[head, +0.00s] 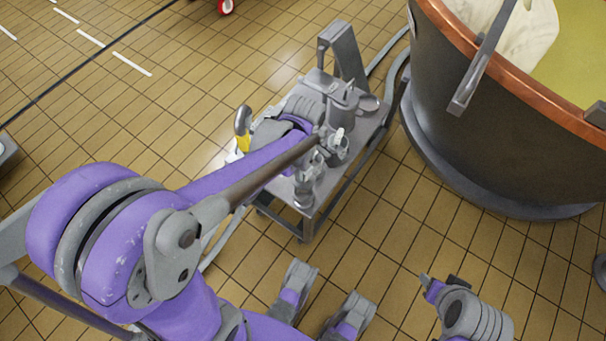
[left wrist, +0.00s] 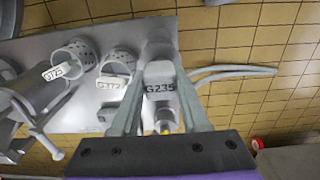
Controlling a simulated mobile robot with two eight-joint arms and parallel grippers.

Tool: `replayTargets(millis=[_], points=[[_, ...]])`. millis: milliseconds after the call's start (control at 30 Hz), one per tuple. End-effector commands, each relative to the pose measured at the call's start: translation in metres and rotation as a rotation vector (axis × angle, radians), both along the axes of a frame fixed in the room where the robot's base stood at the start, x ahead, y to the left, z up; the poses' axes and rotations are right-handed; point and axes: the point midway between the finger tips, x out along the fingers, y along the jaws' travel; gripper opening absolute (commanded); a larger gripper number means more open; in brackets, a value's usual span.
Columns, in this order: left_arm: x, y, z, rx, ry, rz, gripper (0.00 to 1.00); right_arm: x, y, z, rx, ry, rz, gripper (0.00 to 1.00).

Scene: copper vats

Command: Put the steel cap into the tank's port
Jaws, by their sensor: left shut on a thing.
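My left gripper (head: 322,138) reaches over a metal cart; the arm partly hides it in the head view. In the left wrist view its two grey fingers (left wrist: 160,72) are closed on a grey steel piece marked G235 (left wrist: 159,88), apparently the steel cap. A grey cylinder (left wrist: 158,42) lies just beyond the fingertips; I cannot tell whether the piece touches it. Two perforated steel cups with white tags, one at left (left wrist: 75,55) and one in the middle (left wrist: 118,62), stand beside it. I cannot tell which opening is the tank's port. My right gripper (head: 440,281) hangs over the floor.
The cart top (left wrist: 65,108) carries several steel fittings and a tall bracket (head: 345,50). A yellow-handled thing (head: 243,130) is at its left side. A large copper-rimmed vat (head: 480,140) stands right of the cart. Hoses (head: 392,60) run behind.

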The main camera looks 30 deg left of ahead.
Motion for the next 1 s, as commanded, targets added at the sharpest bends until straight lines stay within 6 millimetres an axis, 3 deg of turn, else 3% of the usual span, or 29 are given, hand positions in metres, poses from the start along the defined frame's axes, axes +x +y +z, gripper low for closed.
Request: replayTargets(millis=[167, 633, 1000], points=[[0.0, 0.0, 0.02, 0.0, 0.0, 0.0, 0.0, -0.001, 0.0, 0.008, 0.0, -0.003, 0.0, 0.51], [0.0, 0.0, 0.023, 0.0, 0.0, 0.0, 0.0, -0.001, 0.0, 0.009, 0.0, -0.003, 0.0, 0.51], [0.0, 0.0, 0.041, 0.0, 0.0, 0.0, 0.0, -0.001, 0.0, 0.025, 0.0, -0.009, 0.0, 0.51]])
